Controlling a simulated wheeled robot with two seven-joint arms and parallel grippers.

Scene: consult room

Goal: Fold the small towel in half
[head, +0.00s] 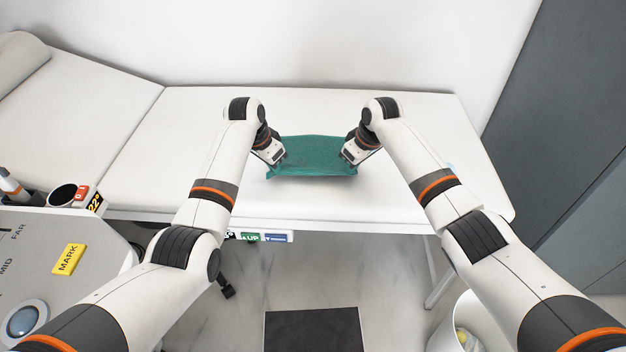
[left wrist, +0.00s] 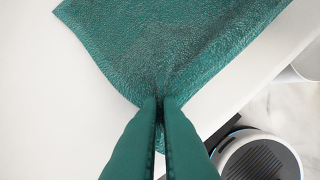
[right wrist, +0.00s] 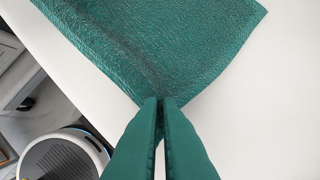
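The small green towel (head: 312,153) is spread near the front edge of the white couch, between my two grippers. My left gripper (head: 273,163) is at its left near corner; in the left wrist view the green fingers (left wrist: 160,102) are pressed together with the towel's corner (left wrist: 165,55) pinched between them. My right gripper (head: 351,161) is at the right near corner; in the right wrist view its fingers (right wrist: 160,102) are closed on that corner of the towel (right wrist: 165,55). I cannot tell whether the near edge is lifted off the couch.
The white couch (head: 420,120) is bare around the towel, with a raised headrest section (head: 80,115) at the left. A grey panel with a yellow MARK label (head: 68,259) is at the lower left. A white bin (head: 465,325) stands on the floor at the lower right.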

